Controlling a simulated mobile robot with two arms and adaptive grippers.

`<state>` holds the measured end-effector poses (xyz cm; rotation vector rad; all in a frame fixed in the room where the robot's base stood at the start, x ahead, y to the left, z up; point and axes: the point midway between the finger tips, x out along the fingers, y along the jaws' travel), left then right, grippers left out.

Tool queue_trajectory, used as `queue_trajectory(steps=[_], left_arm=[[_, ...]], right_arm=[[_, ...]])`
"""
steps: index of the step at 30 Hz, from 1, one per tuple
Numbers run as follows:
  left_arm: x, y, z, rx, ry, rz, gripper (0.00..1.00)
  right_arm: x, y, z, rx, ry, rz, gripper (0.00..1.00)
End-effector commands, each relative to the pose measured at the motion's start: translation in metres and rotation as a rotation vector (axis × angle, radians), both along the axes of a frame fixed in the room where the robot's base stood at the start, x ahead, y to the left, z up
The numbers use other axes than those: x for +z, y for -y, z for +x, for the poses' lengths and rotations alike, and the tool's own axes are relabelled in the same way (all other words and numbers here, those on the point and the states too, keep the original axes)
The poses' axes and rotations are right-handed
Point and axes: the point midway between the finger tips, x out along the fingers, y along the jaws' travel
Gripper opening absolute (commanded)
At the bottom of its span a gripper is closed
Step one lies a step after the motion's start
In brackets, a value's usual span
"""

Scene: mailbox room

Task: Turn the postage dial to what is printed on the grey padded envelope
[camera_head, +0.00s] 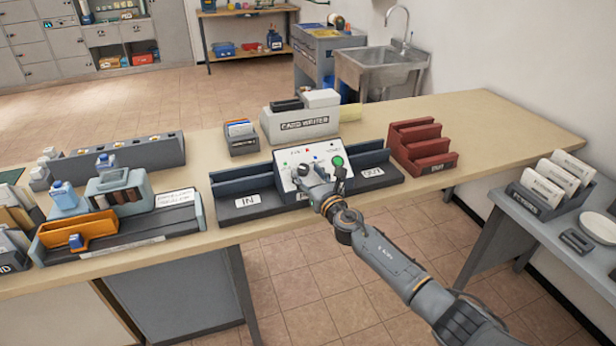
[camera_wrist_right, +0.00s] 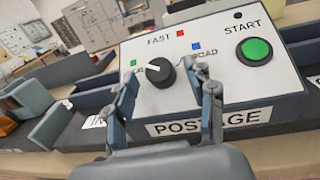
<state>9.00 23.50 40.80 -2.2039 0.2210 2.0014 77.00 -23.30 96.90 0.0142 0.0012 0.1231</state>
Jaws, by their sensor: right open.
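The postage dial is a round black knob (camera_wrist_right: 161,72) with a white pointer mark, on the sloped white face of the box labelled POSTAGE (camera_wrist_right: 240,114). The mark points up-left, towards the green square by a label ending in "AL". A red square marks FAST and a blue one a partly hidden label ending in "ROAD". My right gripper (camera_wrist_right: 170,88) is open, its fingers on either side of the knob; I cannot tell whether they touch it. In the head view it (camera_head: 320,180) covers part of the panel. I cannot make out a grey padded envelope. My left gripper is out of view.
A green START button (camera_wrist_right: 254,50) sits right of the dial. The IN tray (camera_head: 240,206) and OUT tray (camera_head: 376,180) flank the box. A card writer (camera_head: 303,125) and a red rack (camera_head: 425,145) stand near it. A side table (camera_head: 560,225) is at right.

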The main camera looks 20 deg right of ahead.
Motion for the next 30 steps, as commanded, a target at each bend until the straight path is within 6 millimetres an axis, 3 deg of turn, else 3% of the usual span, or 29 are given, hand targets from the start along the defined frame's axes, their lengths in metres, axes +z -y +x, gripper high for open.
queue_trajectory(steps=[7, 15, 30], left_arm=[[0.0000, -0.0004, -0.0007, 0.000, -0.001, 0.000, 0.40], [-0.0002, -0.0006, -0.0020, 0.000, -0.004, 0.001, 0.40], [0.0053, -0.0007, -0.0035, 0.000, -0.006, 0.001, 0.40]], right_arm=[[0.0001, -0.0002, 0.0004, 0.000, 0.000, 0.000, 0.55], [-0.0001, 0.0000, 0.0002, 0.000, 0.000, 0.000, 0.00], [0.0002, -0.0049, -0.0004, -0.103, -0.005, 0.074, 0.00]])
